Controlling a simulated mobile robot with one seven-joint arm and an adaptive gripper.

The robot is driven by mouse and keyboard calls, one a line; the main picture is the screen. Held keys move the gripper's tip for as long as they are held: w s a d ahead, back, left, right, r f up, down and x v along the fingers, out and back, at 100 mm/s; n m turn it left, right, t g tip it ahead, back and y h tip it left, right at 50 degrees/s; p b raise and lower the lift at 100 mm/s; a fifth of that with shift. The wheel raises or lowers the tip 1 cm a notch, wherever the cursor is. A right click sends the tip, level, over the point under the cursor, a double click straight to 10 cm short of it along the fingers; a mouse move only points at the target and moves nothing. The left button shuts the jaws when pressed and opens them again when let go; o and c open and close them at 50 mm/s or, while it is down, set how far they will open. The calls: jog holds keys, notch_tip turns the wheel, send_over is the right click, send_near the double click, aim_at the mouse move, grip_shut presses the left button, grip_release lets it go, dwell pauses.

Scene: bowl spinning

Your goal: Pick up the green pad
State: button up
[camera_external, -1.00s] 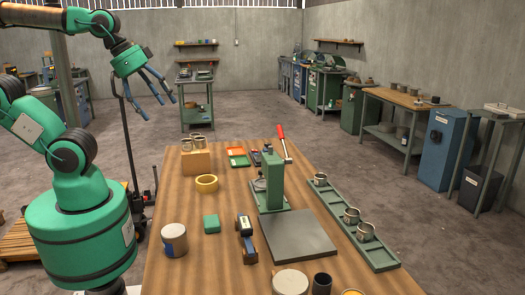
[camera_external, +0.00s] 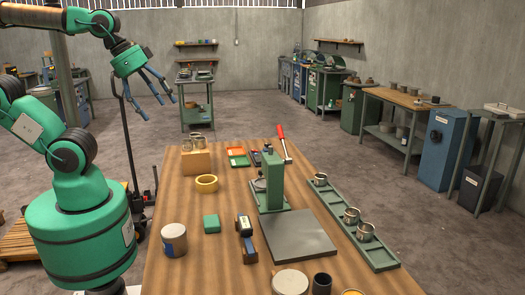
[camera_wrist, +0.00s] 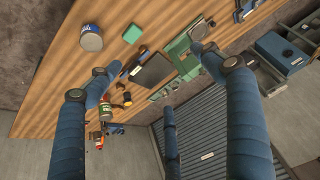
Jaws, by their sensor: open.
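The green pad (camera_external: 211,223) is a small block lying flat on the wooden table, between a grey can and a dark tool. It also shows in the wrist view (camera_wrist: 132,33), near the top and uncovered. My gripper (camera_external: 147,101) is open and empty, with its blue fingers spread. It hangs in the air at the upper left, beyond the table's left edge and well away from the pad. In the wrist view my spread fingers reach in from below with nothing between them.
The grey can (camera_external: 174,240) stands left of the pad, and the dark tool (camera_external: 245,238) lies to its right. A yellow tape roll (camera_external: 206,184) lies farther back. A green press (camera_external: 274,182) with a flat plate (camera_external: 299,236) stands in the middle. A green tray (camera_external: 375,250) holds metal cups.

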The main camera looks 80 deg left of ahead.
jog(key=g+p, duration=0.6)
send_over(211, 221)
notch_tip(211, 221, down, 26)
jog(key=shift+a+r, duration=0.1)
jog(key=shift+r, duration=0.05)
jog(key=shift+f+b, duration=0.8)
jog(key=shift+f, duration=3.5)
